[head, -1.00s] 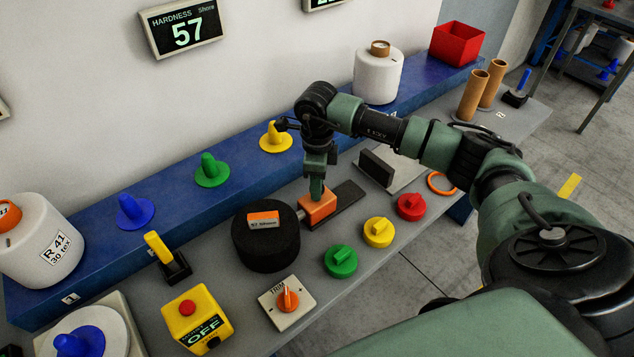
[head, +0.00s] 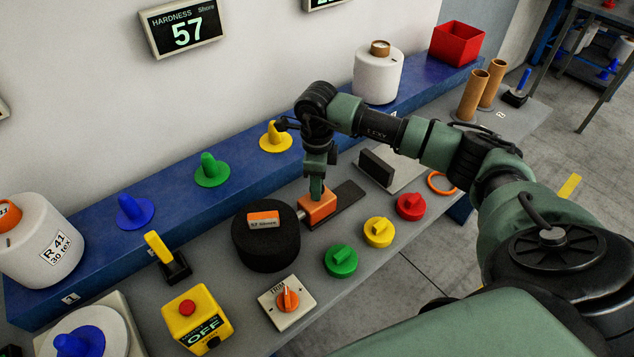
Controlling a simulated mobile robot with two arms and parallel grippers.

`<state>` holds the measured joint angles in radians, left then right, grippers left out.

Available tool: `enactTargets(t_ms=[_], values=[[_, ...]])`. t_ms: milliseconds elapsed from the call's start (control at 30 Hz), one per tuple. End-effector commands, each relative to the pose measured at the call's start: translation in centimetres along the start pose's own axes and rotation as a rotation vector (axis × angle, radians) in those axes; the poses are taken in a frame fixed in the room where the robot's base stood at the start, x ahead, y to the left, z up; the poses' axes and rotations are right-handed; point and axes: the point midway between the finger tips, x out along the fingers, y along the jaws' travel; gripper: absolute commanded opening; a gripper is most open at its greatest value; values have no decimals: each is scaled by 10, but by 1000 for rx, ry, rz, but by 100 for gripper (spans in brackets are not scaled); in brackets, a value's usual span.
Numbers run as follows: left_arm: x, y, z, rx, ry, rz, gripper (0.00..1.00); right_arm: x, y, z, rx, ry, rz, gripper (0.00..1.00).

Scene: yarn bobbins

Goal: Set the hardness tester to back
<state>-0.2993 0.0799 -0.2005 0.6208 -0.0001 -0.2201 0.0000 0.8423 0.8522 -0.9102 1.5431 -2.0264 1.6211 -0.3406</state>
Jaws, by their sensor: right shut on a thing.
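The hardness tester is an orange block (head: 319,209) with a short metal tip on its left, on a dark flat track (head: 347,196). The tip points at a black cylinder (head: 266,240) and is close to its side; I cannot tell whether they touch. My right gripper (head: 317,190) reaches down from above and is shut on the orange block. The track's bare part runs to the right behind the block. A wall display (head: 182,27) reads HARDNESS 57. My left gripper is not in view.
Green (head: 341,261), yellow (head: 378,232) and red (head: 410,206) knobs line the bench front. A TRIM dial (head: 287,300) and a yellow OFF box (head: 198,318) stand nearer. A dark upright plate (head: 377,167) stands right of the track.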

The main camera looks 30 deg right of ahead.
Motion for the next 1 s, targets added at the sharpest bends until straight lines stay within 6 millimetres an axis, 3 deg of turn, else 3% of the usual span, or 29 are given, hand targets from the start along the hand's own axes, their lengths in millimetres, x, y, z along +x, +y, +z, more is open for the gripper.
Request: enactTargets(t_ms=[467, 800, 1000], values=[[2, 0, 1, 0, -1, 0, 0, 0, -3, -1, 1, -3, -3, 0], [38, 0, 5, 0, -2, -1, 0, 2, -51, -48, 5, -1, -8, 0], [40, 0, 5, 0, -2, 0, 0, -2, -58, -56, 3, -1, -7, 0]])
